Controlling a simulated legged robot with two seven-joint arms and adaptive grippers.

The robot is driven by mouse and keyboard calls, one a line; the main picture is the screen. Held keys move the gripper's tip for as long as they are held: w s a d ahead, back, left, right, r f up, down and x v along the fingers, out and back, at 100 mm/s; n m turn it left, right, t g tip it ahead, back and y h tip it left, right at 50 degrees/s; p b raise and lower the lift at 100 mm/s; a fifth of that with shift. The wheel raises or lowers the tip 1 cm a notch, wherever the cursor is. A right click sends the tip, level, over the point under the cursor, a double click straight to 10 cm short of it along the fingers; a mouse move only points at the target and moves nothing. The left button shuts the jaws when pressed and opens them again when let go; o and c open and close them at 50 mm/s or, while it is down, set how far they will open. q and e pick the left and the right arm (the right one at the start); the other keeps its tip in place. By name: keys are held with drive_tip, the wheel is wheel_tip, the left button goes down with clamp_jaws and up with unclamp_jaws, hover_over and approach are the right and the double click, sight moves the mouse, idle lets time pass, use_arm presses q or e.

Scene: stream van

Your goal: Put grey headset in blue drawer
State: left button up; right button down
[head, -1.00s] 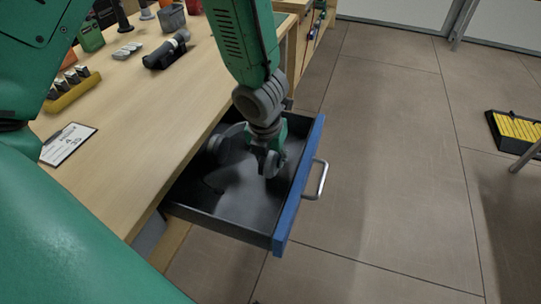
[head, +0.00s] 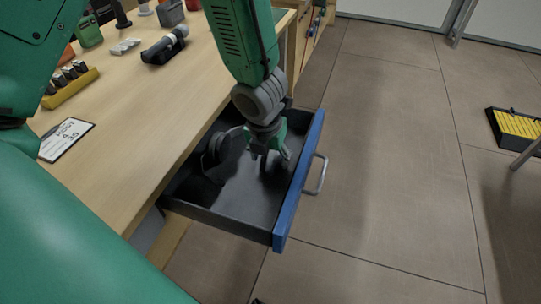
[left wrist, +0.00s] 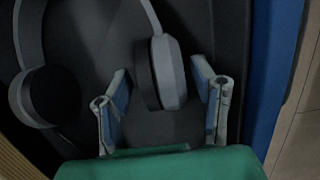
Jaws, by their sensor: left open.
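The blue-fronted drawer (head: 287,215) is pulled out from the desk, with a black inside. The grey headset (head: 211,163) lies in it, partly hidden by my left gripper in the head view. In the left wrist view the headset (left wrist: 172,72) shows two round cups and part of its band. My left gripper (head: 271,160) reaches down into the drawer. Its fingers are open in the left wrist view (left wrist: 163,100), one on each side of the nearer cup. I cannot tell whether they touch it. My right gripper is not seen.
The wooden desk (head: 150,110) holds a white card (head: 67,139), a yellow holder (head: 70,85), a dark device (head: 165,46) and small items. The drawer handle (head: 317,174) sticks out over open floor. A yellow-and-black object (head: 517,128) lies at the far right.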

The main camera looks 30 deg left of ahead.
use_arm(q)
drive_tip(key=r+p, duration=0.2)
drive_tip(key=r, duration=0.1)
drive_tip(key=s+r+p, duration=0.1)
drive_tip(key=r+p, duration=0.1)
drive_tip(key=r, duration=0.2)
drive_tip(key=s+r+p, duration=0.1)
drive_tip(key=r+p, duration=0.2)
drive_tip(key=shift+d+r, duration=0.25)
drive_tip(key=shift+r, duration=0.1)
drive_tip(key=shift+s+r, duration=0.15)
drive_tip(key=shift+r, duration=0.3)
